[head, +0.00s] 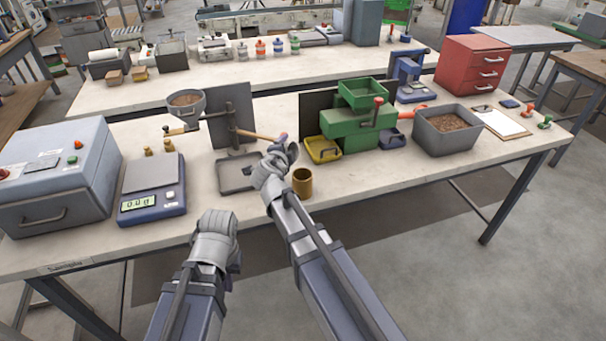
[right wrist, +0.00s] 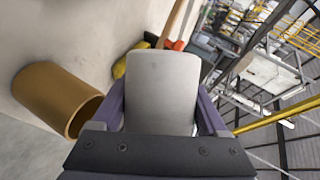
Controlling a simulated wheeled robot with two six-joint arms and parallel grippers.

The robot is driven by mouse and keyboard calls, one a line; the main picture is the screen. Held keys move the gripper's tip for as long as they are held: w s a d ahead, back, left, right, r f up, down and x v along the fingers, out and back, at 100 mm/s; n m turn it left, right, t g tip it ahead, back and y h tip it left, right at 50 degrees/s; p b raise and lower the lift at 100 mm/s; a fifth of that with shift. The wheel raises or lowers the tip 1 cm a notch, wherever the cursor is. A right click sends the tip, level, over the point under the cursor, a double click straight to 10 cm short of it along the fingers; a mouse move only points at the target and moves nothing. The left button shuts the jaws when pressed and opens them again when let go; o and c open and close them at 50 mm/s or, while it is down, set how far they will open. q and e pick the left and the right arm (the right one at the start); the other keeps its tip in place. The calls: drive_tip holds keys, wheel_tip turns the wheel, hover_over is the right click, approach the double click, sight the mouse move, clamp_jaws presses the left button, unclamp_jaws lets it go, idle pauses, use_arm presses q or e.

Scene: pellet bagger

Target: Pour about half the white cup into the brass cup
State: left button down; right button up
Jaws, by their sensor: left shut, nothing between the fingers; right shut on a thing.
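The brass cup (head: 302,182) stands upright on the table just right of my right gripper. It also shows at the left of the right wrist view (right wrist: 52,95), its mouth partly visible. My right gripper (head: 280,150) is shut on the white cup (right wrist: 160,92), whose pale wall fills the space between the purple fingers in the wrist view. The white cup looks tilted relative to the brass cup, with a gap between them in the picture. Its contents are hidden. My left gripper (head: 216,232) is shut and empty at the table's front edge.
Behind my right gripper are a grey tray (head: 228,186), a wooden handle (head: 256,135) and a green machine (head: 345,132) with a yellow tray (head: 322,150). A blue scale (head: 152,192) stands left. A grey bin of brown pellets (head: 446,143) stands right. The table right of the brass cup is clear.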

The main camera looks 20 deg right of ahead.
drive_tip(key=shift+d, duration=0.1)
use_arm(q)
drive_tip(key=shift+d, duration=0.15)
drive_tip(key=shift+d, duration=0.2)
use_arm(e)
drive_tip(key=shift+r, duration=0.1)
use_arm(q)
drive_tip(key=shift+w+d, duration=0.1)
drive_tip(key=shift+d, duration=0.1)
